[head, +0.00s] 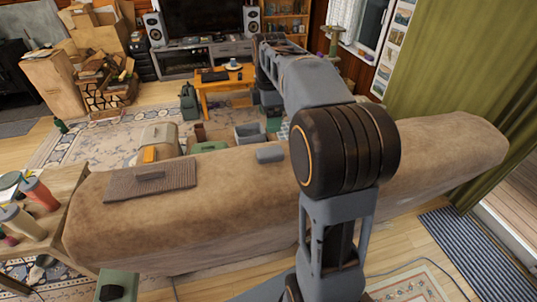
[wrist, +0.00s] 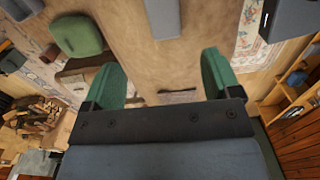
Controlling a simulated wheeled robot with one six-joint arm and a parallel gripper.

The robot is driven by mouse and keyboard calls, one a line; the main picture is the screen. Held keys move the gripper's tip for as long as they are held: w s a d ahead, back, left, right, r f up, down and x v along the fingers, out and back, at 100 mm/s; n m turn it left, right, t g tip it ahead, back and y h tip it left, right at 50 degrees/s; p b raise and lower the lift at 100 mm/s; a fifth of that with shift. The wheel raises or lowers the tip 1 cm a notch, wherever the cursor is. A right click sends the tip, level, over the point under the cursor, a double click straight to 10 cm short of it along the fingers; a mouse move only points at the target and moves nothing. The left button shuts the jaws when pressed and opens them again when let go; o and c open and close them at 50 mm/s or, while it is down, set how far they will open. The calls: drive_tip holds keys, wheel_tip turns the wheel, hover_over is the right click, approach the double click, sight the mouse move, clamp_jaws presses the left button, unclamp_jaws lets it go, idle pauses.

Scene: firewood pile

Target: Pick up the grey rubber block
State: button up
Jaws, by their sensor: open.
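A blue-grey block (head: 270,154), which looks like the grey rubber block, lies on the brown cover of the long sofa (head: 235,195), left of my arm. In the wrist view a grey block (wrist: 163,18) lies on the brown cover at the top edge, partly cut off. My gripper (wrist: 160,75) has two green fingers set wide apart with nothing held between them. The block is beyond the fingertips and apart from them. In the head view my gripper is hard to make out against the clutter behind the sofa.
A side table with cups (head: 38,193) stands at far left. Behind the sofa are a grey bin (head: 249,134) and an orange table (head: 225,82). The cover around the block is clear.

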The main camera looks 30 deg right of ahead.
hover_over(270, 151)
drive_tip(key=f, duration=0.7)
drive_tip(key=shift+w+f, duration=0.1)
drive_tip(key=shift+w, duration=0.25)
drive_tip(key=shift+s+f+p, duration=0.15)
drive_tip(key=shift+f+p, duration=0.05)
drive_tip(key=shift+f, duration=1.2)
drive_tip(key=shift+s+f+p, duration=0.1)
drive_tip(key=shift+f+p, duration=0.1)
drive_tip(key=shift+f, duration=1.15)
drive_tip(key=c, duration=1)
